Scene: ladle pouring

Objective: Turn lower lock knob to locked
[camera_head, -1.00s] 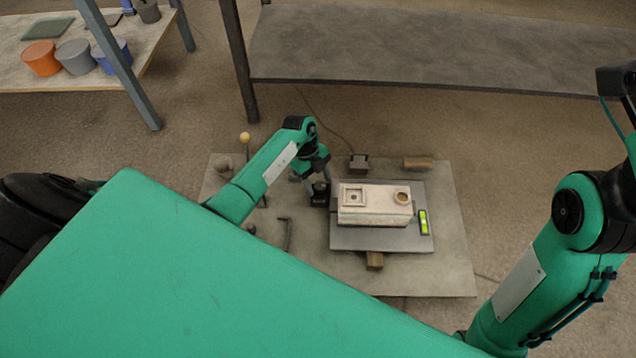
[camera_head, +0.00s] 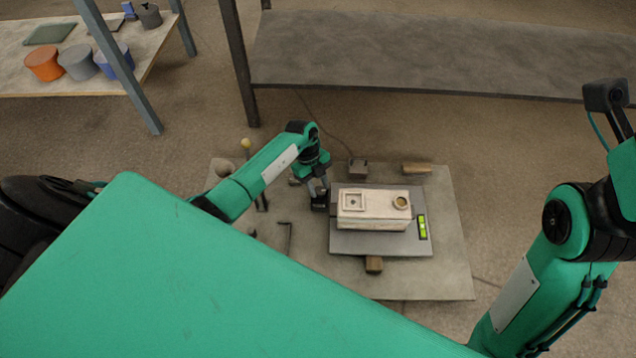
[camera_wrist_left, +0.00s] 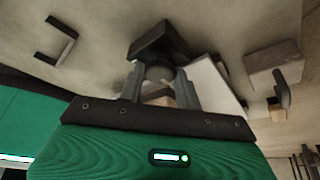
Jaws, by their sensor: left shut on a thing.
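My left gripper (camera_head: 320,188) reaches down at the left edge of the grey plate (camera_head: 345,243), beside the pale block-shaped mould (camera_head: 372,222). It is shut on a small dark part there, taken as the lower lock knob (camera_head: 319,204). In the left wrist view the two grey fingers of the left gripper (camera_wrist_left: 160,76) close on a rounded grey piece, with a black block (camera_wrist_left: 158,42) just beyond. The fingers hide much of the knob, and I cannot read its turn position. My right gripper is out of view.
A green level (camera_head: 422,227) lies on the plate's right side. Brown blocks (camera_head: 374,264) and (camera_head: 416,168) stand around it. A yellow-tipped rod (camera_head: 246,144) is left of my arm. The low board (camera_head: 440,270) is clear at right.

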